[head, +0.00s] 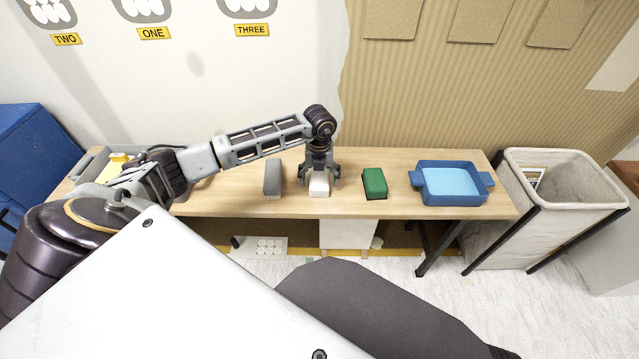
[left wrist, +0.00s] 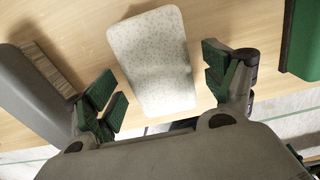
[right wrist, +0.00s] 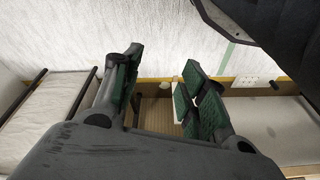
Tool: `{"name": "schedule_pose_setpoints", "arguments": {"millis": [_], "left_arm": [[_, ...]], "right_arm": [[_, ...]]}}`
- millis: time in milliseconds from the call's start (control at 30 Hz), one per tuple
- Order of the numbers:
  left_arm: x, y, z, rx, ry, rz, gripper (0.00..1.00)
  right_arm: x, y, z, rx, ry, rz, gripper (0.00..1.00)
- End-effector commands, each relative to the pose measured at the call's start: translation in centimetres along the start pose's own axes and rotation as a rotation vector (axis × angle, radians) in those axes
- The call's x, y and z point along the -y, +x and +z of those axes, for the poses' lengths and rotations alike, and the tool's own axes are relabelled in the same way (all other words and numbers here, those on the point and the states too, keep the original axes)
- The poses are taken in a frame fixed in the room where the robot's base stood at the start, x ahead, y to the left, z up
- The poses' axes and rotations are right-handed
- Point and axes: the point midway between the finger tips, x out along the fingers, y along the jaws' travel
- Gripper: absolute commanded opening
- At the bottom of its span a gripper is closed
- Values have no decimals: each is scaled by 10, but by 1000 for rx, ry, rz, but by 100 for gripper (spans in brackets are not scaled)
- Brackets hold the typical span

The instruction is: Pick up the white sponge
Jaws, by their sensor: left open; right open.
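The white sponge (head: 319,188) lies on the wooden table (head: 440,207), between a grey block and a green block. In the left wrist view the white sponge (left wrist: 152,60) is speckled and lies slightly tilted between the fingers. My left gripper (head: 320,178) points down right over it. In the left wrist view my left gripper (left wrist: 160,92) is open, with a gap between each green finger pad and the sponge. My right gripper (right wrist: 158,88) is open and empty, away from the sponge; it does not show in the head view.
The grey block (head: 273,178) is close on the left and the green block (head: 374,183) on the right. A blue tray (head: 452,197) of light blue content is farther right. A grey bin (head: 95,163) is at the left end. A cloth hamper (head: 565,215) stands beyond the right end.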

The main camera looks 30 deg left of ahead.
Motion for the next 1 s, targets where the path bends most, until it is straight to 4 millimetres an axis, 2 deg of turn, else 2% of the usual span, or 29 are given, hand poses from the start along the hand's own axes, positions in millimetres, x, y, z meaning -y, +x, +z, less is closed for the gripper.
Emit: {"name": "schedule_pose_setpoints", "arguments": {"millis": [33,200,667,767,1000], "left_arm": [[1,7,-1,-1,1,-1,84],[1,16,-1,0,1,-2,84],[1,16,0,0,1,-1,84],[1,16,0,0,1,-1,74],[0,16,0,0,1,-1,43]], "right_arm": [[1,-3,-2,-10,-1,-1,42],[2,-10,-4,-21,-2,-5,42],[4,-8,4,-7,-2,-7,42],[3,-8,2,-10,-2,-6,42],[2,-9,-3,-18,-3,-4,42]]}}
